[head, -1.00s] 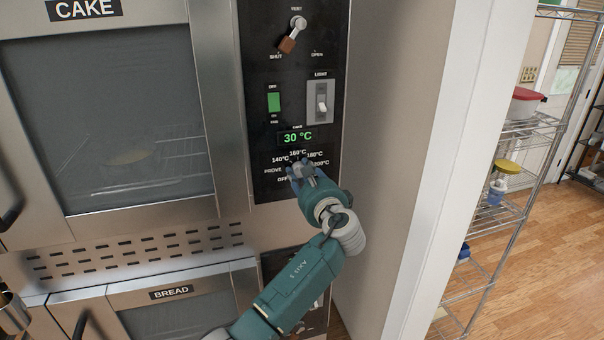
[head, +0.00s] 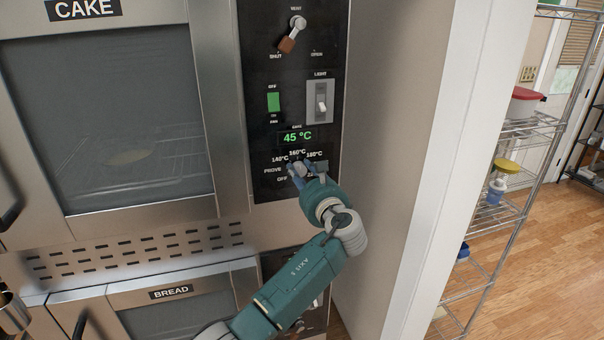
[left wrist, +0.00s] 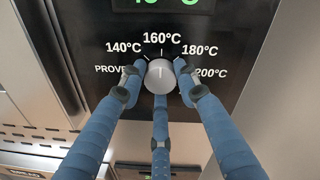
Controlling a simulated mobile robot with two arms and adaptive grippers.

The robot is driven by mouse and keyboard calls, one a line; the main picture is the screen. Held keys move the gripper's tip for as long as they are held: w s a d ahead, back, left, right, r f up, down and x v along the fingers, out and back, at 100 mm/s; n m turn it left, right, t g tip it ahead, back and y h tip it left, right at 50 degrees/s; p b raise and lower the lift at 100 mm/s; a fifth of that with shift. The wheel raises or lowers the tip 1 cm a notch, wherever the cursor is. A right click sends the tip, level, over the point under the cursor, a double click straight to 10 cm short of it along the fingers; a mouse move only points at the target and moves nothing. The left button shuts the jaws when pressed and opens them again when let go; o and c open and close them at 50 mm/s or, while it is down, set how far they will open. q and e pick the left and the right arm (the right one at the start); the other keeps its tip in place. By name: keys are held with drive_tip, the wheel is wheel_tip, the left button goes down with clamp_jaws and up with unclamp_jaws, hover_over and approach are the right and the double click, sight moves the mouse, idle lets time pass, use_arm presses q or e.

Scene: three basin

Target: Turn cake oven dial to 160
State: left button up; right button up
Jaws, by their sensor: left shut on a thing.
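The cake oven dial (left wrist: 159,77) is a round grey knob in the left wrist view, below the 160°C mark. The printed scale around it runs from PROVE and 140°C on the left to 180°C and 200°C on the right. I cannot make out clearly which mark the dial points at. My left gripper (head: 302,169) is shut on the dial, and its blue fingers also show in the left wrist view (left wrist: 159,84), one on each side and one below. The cake temperature display (head: 297,137) reads 45 °C in green. My right gripper is not in view.
Above the display are a green switch (head: 273,102), a light switch (head: 321,103) and a vent lever (head: 292,32). The cake oven door (head: 110,120) is closed at left. A wire shelf (head: 500,190) stands at right beyond the wall edge.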

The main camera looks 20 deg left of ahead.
use_arm(q)
drive_tip(key=shift+a+r, duration=0.1)
drive_tip(key=shift+r, duration=0.1)
drive_tip(key=o, duration=1.2)
drive_tip(key=shift+c, duration=0.2)
drive_tip(key=shift+s+d+f, duration=0.1)
drive_tip(key=shift+s+d, duration=0.25)
drive_tip(key=v, duration=1.1)
drive_tip(key=shift+a, duration=0.1)
